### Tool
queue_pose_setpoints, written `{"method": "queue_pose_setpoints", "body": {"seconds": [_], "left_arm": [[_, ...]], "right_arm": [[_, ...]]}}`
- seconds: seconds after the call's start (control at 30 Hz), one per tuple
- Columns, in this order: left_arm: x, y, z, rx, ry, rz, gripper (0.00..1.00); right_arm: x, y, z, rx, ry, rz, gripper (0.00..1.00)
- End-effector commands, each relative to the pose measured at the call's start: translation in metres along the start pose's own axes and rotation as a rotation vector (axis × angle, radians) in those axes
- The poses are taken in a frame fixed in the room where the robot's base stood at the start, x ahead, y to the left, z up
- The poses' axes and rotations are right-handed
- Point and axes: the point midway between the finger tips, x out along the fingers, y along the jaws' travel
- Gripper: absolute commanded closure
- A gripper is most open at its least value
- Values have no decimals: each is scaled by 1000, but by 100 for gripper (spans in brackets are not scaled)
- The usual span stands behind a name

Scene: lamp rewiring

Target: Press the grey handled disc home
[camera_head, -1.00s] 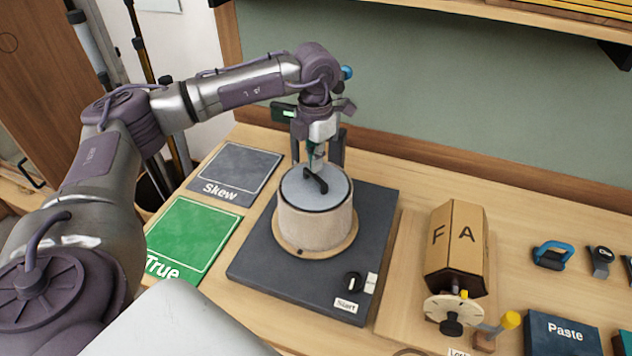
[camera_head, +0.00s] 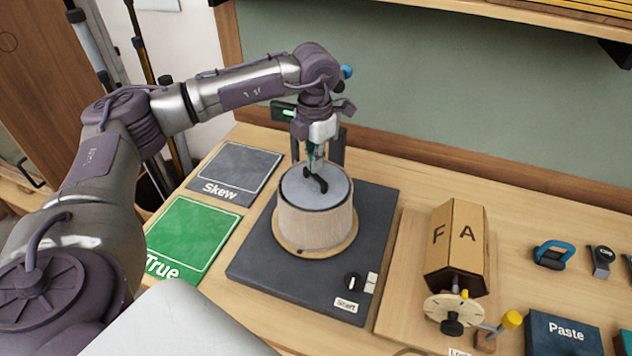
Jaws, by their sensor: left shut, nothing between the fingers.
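The grey disc (camera_head: 328,196) with a black handle (camera_head: 316,180) lies in the top of a pale wooden drum (camera_head: 316,224). The drum stands upright on a round wooden base on a dark plate. My left gripper (camera_head: 314,166) points down from above, shut and empty, its tips at or just above the disc beside the handle; I cannot tell if they touch. Whether the disc sits fully flush is too small to tell. My right gripper is not in view.
Grey Skew (camera_head: 240,170) and green True (camera_head: 185,235) mats lie left. A cardboard prism (camera_head: 458,245), a dial (camera_head: 453,310) and a Paste box (camera_head: 562,335) stand right.

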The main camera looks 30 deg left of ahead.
Motion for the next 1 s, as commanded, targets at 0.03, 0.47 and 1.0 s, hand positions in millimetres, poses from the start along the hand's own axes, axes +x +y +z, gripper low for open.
{"method": "queue_pose_setpoints", "body": {"seconds": [0.03, 0.47, 1.0], "left_arm": [[2, 0, 0, 0, 0, 0, 100], [11, 0, 0, 0, 0, 0, 100], [18, 0, 0, 0, 0, 0, 100]], "right_arm": [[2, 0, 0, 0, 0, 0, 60], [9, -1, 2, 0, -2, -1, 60], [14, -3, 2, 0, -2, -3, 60]]}}
